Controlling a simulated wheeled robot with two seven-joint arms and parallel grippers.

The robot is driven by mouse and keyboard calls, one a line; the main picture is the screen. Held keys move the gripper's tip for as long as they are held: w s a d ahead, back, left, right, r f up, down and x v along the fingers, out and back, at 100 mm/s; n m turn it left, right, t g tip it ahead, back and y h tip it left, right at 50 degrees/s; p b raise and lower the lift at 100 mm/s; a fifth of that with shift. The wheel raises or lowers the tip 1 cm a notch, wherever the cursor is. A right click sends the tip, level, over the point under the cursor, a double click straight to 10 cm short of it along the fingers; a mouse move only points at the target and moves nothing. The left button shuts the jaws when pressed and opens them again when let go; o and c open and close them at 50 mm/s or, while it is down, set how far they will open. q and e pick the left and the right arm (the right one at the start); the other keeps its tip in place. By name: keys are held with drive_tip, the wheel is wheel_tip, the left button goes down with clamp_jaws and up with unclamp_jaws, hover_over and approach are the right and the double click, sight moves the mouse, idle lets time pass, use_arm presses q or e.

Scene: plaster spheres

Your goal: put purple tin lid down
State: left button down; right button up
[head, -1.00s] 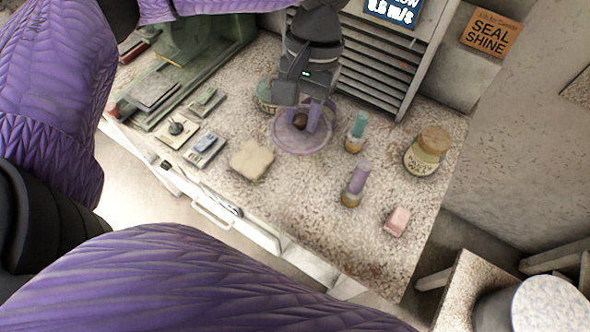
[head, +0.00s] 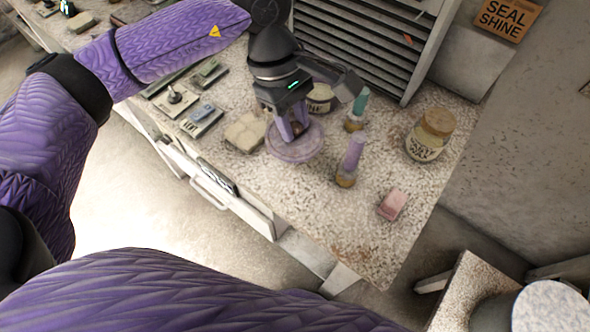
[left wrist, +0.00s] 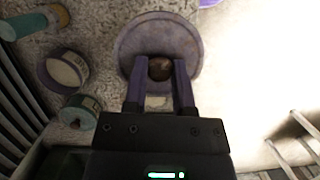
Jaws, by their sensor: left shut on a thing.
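The purple tin lid (head: 290,154) is a flat round disc with a brown knob (left wrist: 161,68) in its middle. My left gripper (head: 298,130) is shut on the knob, with one finger on each side. The lid looks level, over the front part of the speckled worktop beside a cream block. I cannot tell whether its underside touches the worktop. In the left wrist view the lid (left wrist: 158,36) reaches over the worktop's edge line, with bright floor beyond. My right gripper is out of view.
A round, purple-rimmed tin (left wrist: 62,70) and a teal tin (left wrist: 82,112) stand near the lid. The cream block (head: 245,132), purple-handled tool (head: 354,155), teal-handled tool (head: 358,108), pink block (head: 392,204) and cork-topped jar (head: 425,135) share the speckled worktop (head: 325,215). Its front right is mostly bare.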

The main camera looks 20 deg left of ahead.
sight(295, 126)
use_arm(q)
drive_tip(key=f+n, duration=0.1)
drive_tip(key=n, duration=0.1)
drive_tip(key=f+n+t+b, duration=0.1)
drive_tip(key=n, duration=0.2)
drive_tip(key=shift+w+d+f, duration=0.1)
drive_tip(key=shift+w+f, duration=0.05)
drive_tip(key=shift+w, duration=0.25)
drive_tip(key=n, duration=0.1)
drive_tip(key=n+t+b, duration=0.1)
drive_tip(key=n, duration=0.2)
drive_tip(key=shift+w+a+f, duration=0.2)
drive_tip(key=shift+w+f, duration=0.15)
drive_tip(key=shift+f, duration=0.05)
drive_tip(key=shift+f+n+t+b, duration=0.3)
drive_tip(key=shift+f+n+t, duration=0.1)
wheel_tip(295, 126, down, 9)
drive_tip(key=b, duration=0.2)
drive_tip(key=shift+f+b, duration=0.2)
drive_tip(key=shift+b, duration=0.2)
drive_tip(key=shift+w+r, duration=0.1)
drive_tip(key=shift+r, duration=0.05)
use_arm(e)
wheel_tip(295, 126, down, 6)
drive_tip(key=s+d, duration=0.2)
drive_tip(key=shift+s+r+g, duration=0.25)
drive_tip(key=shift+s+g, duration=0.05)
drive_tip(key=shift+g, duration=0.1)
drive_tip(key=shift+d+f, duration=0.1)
